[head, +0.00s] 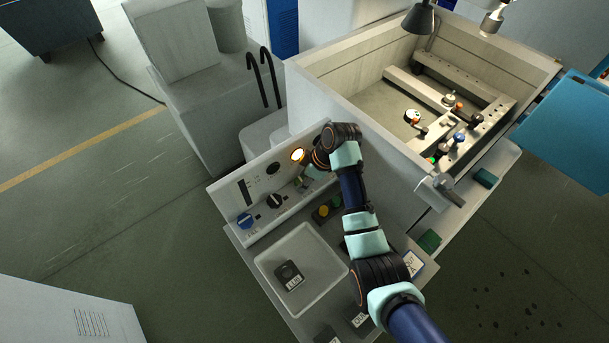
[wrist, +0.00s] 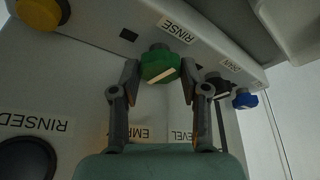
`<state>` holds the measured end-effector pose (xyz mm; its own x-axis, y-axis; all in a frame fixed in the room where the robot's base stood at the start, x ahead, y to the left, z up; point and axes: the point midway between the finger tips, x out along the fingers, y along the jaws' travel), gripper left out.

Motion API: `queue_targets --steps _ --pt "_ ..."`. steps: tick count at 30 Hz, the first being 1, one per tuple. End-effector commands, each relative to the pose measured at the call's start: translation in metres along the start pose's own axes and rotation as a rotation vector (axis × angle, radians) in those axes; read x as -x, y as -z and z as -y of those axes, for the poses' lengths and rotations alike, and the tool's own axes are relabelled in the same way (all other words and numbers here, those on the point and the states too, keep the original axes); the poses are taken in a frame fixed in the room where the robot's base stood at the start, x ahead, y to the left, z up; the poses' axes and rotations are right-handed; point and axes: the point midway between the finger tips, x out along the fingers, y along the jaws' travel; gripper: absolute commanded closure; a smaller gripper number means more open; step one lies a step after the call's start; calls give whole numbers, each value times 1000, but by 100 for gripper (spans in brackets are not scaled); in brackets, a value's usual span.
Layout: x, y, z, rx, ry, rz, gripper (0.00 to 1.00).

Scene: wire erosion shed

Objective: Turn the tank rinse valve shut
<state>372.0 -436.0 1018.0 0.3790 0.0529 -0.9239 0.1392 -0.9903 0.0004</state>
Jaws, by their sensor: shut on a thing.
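The tank rinse valve is a green knob (wrist: 160,66) with a pale pointer bar, on the grey panel under a RINSE label (wrist: 176,30) in the wrist view. Its pointer bar lies at a slant, across the picture and slightly tilted. My gripper (wrist: 159,72) has one finger on each side of the knob and is shut on it. In the head view my gripper (head: 305,182) is at the right part of the sloping control panel (head: 225,197); I cannot make out the green knob there.
Beside the valve are a black knob (wrist: 216,86), a blue knob (wrist: 244,98) and a DRAIN label (wrist: 231,65). A yellow knob (wrist: 42,12) is at upper left. A pale tray (head: 318,243) holds a dark tagged block (head: 289,274). The open tank (head: 345,115) stands behind my arm.

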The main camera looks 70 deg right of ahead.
Motion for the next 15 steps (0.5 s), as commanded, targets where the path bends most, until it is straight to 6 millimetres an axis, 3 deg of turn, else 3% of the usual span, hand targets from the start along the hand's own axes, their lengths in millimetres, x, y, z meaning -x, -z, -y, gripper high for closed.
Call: queue_targets --steps 15 --pt "6 4 5 -426 -175 1 90"
